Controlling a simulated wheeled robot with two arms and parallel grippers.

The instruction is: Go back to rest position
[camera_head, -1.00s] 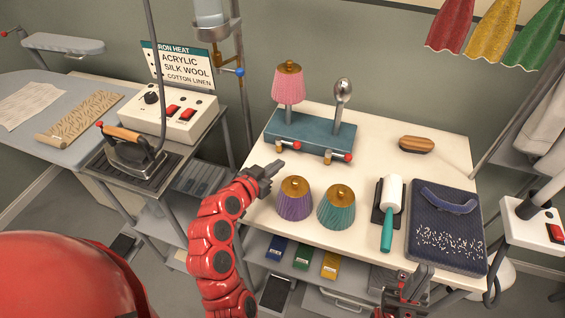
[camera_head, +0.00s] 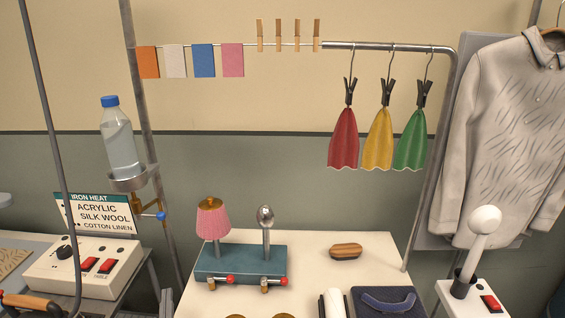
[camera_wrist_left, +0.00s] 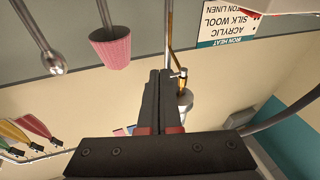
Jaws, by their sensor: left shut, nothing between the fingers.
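My left gripper (camera_wrist_left: 160,76) shows only in the left wrist view, its two dark fingers together with nothing between them. That view is upside down. The pink ribbed shade (camera_wrist_left: 112,46) and the metal spoon-shaped piece (camera_wrist_left: 53,64) show apart from the fingers there. Neither of my arms is seen in the head view. There the pink shade (camera_head: 213,221) and the metal piece (camera_head: 265,219) stand on a teal block (camera_head: 240,264) on the white table (camera_head: 310,270). My right gripper is not in view.
A rail (camera_head: 390,46) carries red (camera_head: 343,138), yellow (camera_head: 378,139) and green (camera_head: 410,140) cloths. A bottle (camera_head: 119,140) sits in a ring holder at left. The ironing control box (camera_head: 85,267) is at lower left. A wooden brush (camera_head: 345,251) lies on the table. A grey shirt (camera_head: 500,130) hangs at right.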

